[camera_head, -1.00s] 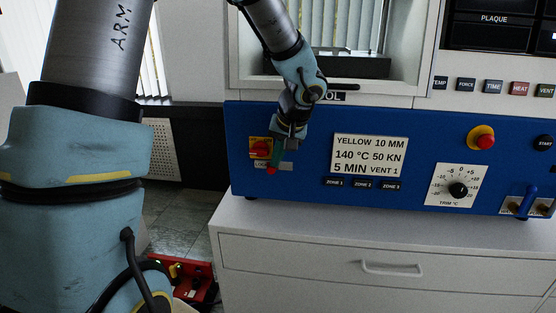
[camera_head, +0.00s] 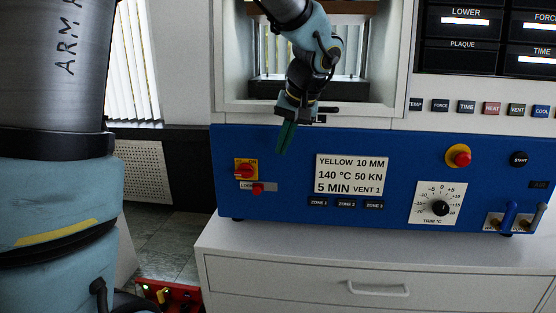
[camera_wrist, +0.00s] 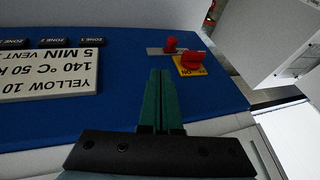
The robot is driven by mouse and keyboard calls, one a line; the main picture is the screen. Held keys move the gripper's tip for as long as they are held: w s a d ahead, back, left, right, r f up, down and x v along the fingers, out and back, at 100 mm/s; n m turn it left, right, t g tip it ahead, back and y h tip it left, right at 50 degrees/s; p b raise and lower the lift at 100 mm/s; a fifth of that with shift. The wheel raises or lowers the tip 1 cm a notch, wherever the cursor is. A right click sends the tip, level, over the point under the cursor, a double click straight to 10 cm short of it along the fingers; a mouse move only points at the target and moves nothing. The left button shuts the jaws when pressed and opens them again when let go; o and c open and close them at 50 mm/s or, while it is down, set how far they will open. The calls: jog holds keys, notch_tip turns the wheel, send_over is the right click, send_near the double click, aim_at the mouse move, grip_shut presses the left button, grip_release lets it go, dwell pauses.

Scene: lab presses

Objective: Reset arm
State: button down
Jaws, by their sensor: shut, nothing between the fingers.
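My gripper (camera_head: 286,136) is shut and empty. Its green fingers point down in front of the upper part of the blue press panel (camera_head: 400,150), to the right of the red rotary switch (camera_head: 246,171) and above the red lock knob (camera_head: 258,188). In the wrist view the closed green fingers (camera_wrist: 160,100) lie against the blue panel as background. The red rotary switch on its yellow plate (camera_wrist: 192,63) and the red lock knob (camera_wrist: 170,44) show beyond the fingertips, to the right. The fingers appear apart from both.
The press opening (camera_head: 345,92) is above the panel. A label plate (camera_head: 350,175), a red stop button (camera_head: 458,156) and a trim dial (camera_head: 439,207) sit to the right. A white drawer cabinet (camera_head: 300,245) stands below. A red box (camera_head: 168,296) is on the floor.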

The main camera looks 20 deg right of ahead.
jog(key=s+a+f+n+g, duration=0.1)
jog(key=a+f, duration=0.3)
jog(key=a, duration=0.5)
jog(key=s+a+f+n+g+h, duration=0.1)
jog(key=s+a+f, duration=0.3)
jog(key=a, duration=0.5)
jog(key=s+a+f+n+g, duration=0.1)
jog(key=s+a+f, duration=0.1)
jog(key=a+f, duration=0.3)
jog(key=a, duration=0.3)
jog(key=shift+s+a+f+h, duration=0.25)
jog(key=shift+a+h, duration=0.15)
